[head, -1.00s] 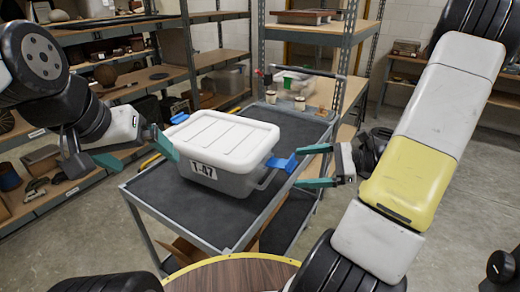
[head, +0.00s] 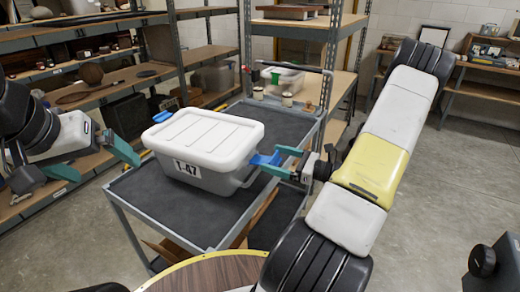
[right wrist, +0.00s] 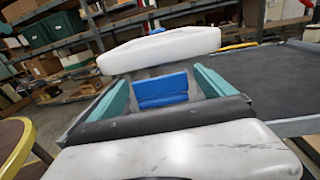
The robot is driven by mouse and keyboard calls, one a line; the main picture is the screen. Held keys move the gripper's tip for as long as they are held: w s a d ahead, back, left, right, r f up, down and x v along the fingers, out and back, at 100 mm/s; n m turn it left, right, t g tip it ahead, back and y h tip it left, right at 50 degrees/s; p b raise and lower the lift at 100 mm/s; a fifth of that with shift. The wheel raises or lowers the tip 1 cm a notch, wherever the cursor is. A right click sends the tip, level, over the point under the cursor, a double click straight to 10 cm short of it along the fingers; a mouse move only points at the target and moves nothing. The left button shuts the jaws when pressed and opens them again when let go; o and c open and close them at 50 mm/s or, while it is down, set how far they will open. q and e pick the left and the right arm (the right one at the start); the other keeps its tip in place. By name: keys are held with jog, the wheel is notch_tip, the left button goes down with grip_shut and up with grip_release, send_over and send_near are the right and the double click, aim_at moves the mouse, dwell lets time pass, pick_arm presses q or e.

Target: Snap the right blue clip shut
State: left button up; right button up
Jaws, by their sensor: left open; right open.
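A grey tub (head: 185,176) labelled T-47 with a white lid (head: 203,132) sits on the cart. The right blue clip (head: 266,159) sticks outward from the tub's right end. My right gripper (head: 281,162) is open at this clip, with teal fingers on either side of it. In the right wrist view the blue clip (right wrist: 162,90) lies between the two open fingers, below the lid's edge; I cannot tell whether they touch it. The left blue clip (head: 162,117) is at the lid's left end. My left gripper (head: 98,160) is open and empty, left of the tub.
The grey cart (head: 225,215) has bare dark top around the tub. Small jars (head: 287,99) and a green-and-white box (head: 284,77) stand at its far end. A round wooden table (head: 215,272) is in front. Shelves (head: 105,90) line the left.

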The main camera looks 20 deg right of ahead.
jog(key=shift+w+a, duration=0.2)
jog(key=shift+a, duration=0.05)
grip_shut()
dwell(0.3)
